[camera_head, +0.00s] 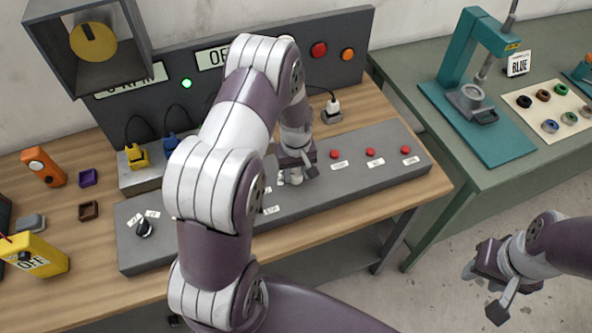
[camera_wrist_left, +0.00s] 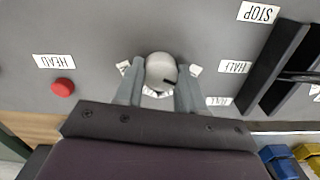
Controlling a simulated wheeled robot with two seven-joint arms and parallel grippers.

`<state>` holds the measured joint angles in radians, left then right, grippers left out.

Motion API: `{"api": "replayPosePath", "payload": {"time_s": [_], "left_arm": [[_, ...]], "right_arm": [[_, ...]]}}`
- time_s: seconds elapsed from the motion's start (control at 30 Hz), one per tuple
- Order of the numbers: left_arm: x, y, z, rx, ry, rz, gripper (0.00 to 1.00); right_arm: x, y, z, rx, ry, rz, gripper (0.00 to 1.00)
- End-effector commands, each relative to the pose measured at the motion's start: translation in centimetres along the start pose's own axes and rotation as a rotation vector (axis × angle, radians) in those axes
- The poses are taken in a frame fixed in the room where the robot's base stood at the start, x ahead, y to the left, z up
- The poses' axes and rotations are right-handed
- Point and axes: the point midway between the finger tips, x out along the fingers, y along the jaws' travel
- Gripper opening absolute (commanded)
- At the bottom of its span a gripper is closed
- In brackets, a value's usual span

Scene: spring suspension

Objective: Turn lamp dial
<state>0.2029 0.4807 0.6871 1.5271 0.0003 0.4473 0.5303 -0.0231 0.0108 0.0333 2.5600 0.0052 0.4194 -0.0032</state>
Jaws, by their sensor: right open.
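A round grey dial (camera_wrist_left: 160,68) with a dark pointer mark sits on the grey console, with small white labels around it in the left wrist view. My left gripper (camera_wrist_left: 160,82) has one finger on each side of the dial, and the fingertips appear to touch it. In the head view my left gripper (camera_head: 296,170) is down at the console (camera_head: 225,228), and the gripper and arm largely hide the dial. My right gripper (camera_head: 483,292) is open and empty over the floor at the lower right.
A dark knob (camera_head: 144,229) is at the console's left end. Red buttons (camera_head: 370,152) line its right part. Behind stands a panel with a green light (camera_head: 187,84). Yellow (camera_head: 137,157) and blue plugs are behind the console. A yellow box reading OFF (camera_head: 36,257) is at left.

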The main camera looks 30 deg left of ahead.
Motion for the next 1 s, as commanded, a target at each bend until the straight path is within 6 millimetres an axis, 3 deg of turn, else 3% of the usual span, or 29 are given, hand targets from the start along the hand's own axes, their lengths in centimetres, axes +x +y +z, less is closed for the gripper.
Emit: {"api": "replayPosePath", "payload": {"time_s": [0.37, 1.0], "left_arm": [[-0.08, 0.03, -0.08, 0.103, 0.002, 0.001, 0.09], [-0.17, 0.10, -0.16, 0.606, 0.004, 0.001, 0.09]], "right_arm": [[0.01, 0.00, 0.00, 0.000, 0.000, 0.000, 0.43], [0.05, 0.00, 0.01, 0.000, 0.000, 0.000, 0.43]]}}
